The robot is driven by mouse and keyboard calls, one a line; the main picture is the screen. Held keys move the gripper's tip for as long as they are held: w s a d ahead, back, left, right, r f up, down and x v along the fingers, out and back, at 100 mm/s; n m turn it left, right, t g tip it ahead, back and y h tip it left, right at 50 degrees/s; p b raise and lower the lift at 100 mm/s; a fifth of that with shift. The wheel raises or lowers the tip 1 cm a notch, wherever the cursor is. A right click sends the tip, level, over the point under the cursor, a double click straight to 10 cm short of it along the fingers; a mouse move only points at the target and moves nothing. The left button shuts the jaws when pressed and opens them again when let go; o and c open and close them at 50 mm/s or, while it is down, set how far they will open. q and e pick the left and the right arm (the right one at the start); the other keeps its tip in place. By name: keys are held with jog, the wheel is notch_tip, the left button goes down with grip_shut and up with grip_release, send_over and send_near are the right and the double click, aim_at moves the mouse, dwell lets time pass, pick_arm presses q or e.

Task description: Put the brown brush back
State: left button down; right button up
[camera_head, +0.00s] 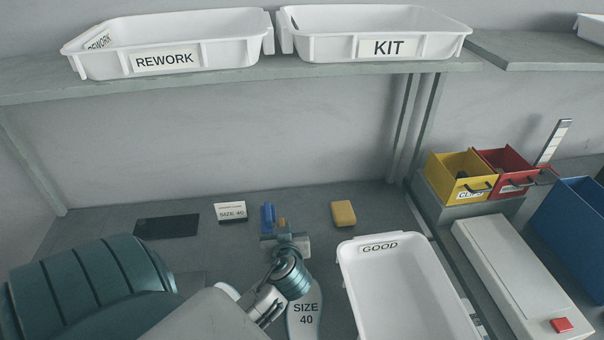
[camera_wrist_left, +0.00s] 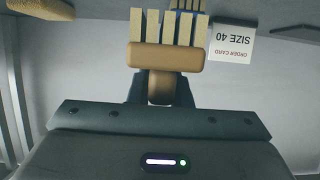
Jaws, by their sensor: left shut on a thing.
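The brown brush (camera_wrist_left: 165,57) shows in the left wrist view, with pale bristle tufts pointing to the top of that picture. My left gripper (camera_wrist_left: 160,90) is shut on its short handle. My right gripper is not in view.
A SIZE 40 order card (camera_head: 230,212) stands left of the gripper, near a black mat (camera_head: 166,226). A yellow block (camera_head: 343,213) lies to the right. A SIZE 40 insole (camera_head: 305,318) lies in front, beside the white GOOD tray (camera_head: 348,262). A shelf (camera_head: 250,82) spans above.

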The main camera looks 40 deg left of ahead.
pick_arm(q)
jog(key=w+a+p, duration=0.1)
jog(key=w, duration=0.2)
jog(key=w+a+p, duration=0.1)
jog(key=w+a, duration=0.1)
jog(key=w, duration=0.2)
jog(key=w+a+f+p, duration=0.1)
jog(key=w, duration=0.3)
jog(key=shift+w+a, duration=0.1)
jog(key=shift+a, duration=0.1)
jog(key=shift+w+a+f+p, duration=0.25)
jog(key=shift+w+a+p, duration=0.05)
jog(key=shift+w+p, duration=0.45)
notch_tip(320, 180, down, 2)
jog(key=shift+f+p, duration=0.15)
jog(key=shift+p, duration=0.25)
jog(key=shift+f, duration=0.2)
jog(key=shift+f+b, duration=0.35)
jog(key=c, duration=1.3)
grip_release()
